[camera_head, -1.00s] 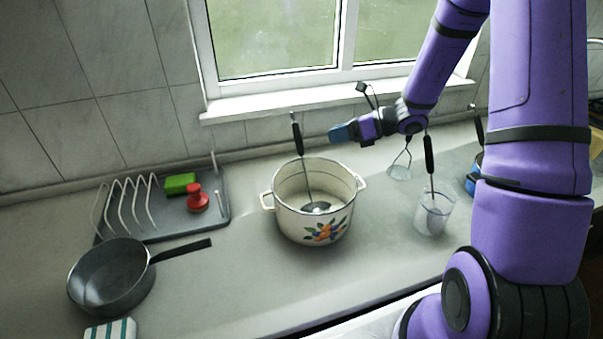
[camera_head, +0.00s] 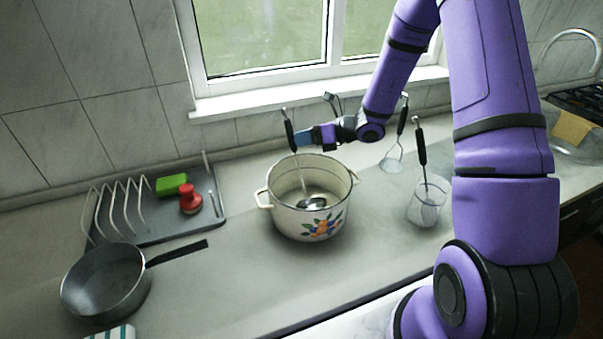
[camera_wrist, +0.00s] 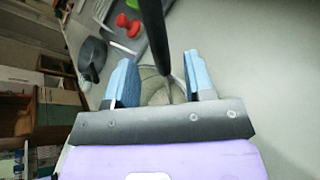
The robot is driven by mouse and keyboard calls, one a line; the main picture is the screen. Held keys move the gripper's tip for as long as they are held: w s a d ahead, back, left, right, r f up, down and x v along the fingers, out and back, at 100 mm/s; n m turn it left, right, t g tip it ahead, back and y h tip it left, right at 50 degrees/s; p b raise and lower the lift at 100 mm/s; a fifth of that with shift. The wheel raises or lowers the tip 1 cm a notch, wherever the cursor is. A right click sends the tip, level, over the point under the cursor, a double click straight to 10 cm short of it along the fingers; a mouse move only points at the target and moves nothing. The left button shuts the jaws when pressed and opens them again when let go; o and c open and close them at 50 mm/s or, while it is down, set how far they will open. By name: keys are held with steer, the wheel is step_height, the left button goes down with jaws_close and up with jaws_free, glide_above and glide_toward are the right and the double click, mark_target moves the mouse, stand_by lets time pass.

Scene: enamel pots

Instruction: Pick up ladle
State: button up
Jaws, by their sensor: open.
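The ladle (camera_head: 289,134) stands tilted in the white enamel pot (camera_head: 312,222) with a fruit pattern. Its black handle rises above the rim and its metal bowl (camera_head: 311,203) rests inside the pot. My gripper (camera_head: 300,138) is level with the lower part of the black handle, at its right side in the head view. In the wrist view, the dark handle (camera_wrist: 154,35) runs between the two open blue fingers of my gripper (camera_wrist: 160,80), with gaps on both sides. The pot's inside (camera_wrist: 158,92) shows below, partly hidden by the gripper.
A grey frying pan (camera_head: 106,285) and a dish rack tray (camera_head: 150,230) with a green sponge (camera_head: 171,184) and red brush (camera_head: 190,199) are at left. At right are a whisk (camera_head: 393,158) and a clear cup (camera_head: 428,204) holding a black-handled utensil. The window sill (camera_head: 240,103) runs behind.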

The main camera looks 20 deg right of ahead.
mark_target(292, 139)
steer(key=x, duration=0.4)
steer(key=shift+w, duration=0.1)
jaws_close()
